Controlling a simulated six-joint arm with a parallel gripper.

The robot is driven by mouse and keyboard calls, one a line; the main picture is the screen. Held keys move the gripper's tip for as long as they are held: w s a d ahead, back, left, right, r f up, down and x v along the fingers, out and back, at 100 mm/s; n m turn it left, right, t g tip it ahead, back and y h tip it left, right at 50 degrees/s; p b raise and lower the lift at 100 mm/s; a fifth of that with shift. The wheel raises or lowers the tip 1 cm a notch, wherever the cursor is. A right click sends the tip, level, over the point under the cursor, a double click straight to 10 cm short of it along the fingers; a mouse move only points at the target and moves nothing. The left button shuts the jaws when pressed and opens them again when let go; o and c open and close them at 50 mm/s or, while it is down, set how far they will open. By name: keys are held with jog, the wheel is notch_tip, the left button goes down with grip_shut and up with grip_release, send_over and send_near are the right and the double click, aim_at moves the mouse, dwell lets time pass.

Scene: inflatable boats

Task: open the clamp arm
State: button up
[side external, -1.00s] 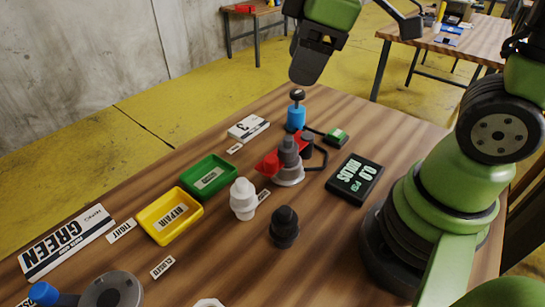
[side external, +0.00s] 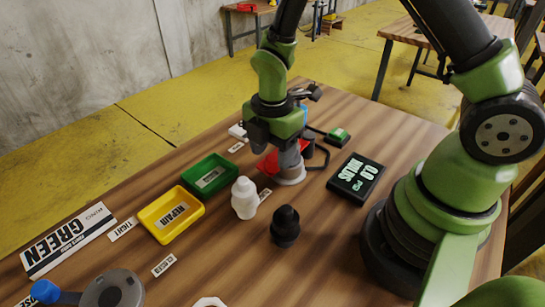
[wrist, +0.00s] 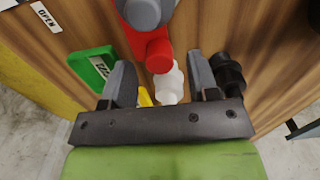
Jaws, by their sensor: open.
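The red clamp arm (side external: 268,163) belongs to a fixture with a grey upright body and light base (side external: 290,176) on the wooden table. In the wrist view the red arm (wrist: 152,48) ends in a rounded tip, with the grey cylinder (wrist: 147,10) behind it. My gripper (side external: 274,145) points down directly over the fixture and hides part of it in the side view. In the wrist view my gripper (wrist: 161,76) is open, with the red tip in line with the gap between its fingers. I cannot tell whether they touch it.
A white fitting (side external: 244,198) and a black fitting (side external: 285,227) stand in front of the fixture. A green tray (side external: 231,174) and yellow tray (side external: 151,220) lie left. Small label cards lie around.

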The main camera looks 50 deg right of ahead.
jog(key=shift+f, duration=1.15)
grip_shut()
